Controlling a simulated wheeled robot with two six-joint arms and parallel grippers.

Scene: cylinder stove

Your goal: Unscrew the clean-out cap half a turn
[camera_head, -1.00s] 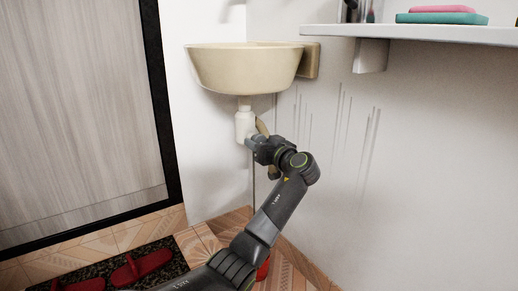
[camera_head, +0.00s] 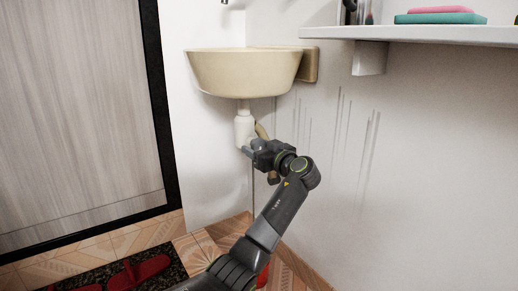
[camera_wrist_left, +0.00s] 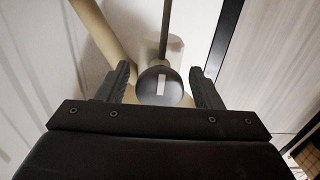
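The clean-out cap (camera_wrist_left: 160,86) is a dark grey disc with a pale upright bar across its face, in the left wrist view. It sits on the white trap (camera_head: 244,128) under the basin. My left gripper (camera_head: 249,151) is at the lower part of the trap; the cap is mostly hidden there in the head view. In the left wrist view my left gripper (camera_wrist_left: 160,75) is open, with one finger on each side of the cap and a visible gap on both sides. My right gripper is in neither view.
The cream basin (camera_head: 245,72) hangs just above my left gripper. A tan pipe (camera_wrist_left: 103,38) runs beside the trap, close to one finger. A shelf (camera_head: 420,34) juts from the wall at upper right. Red slippers (camera_head: 140,271) lie on a dark mat at lower left.

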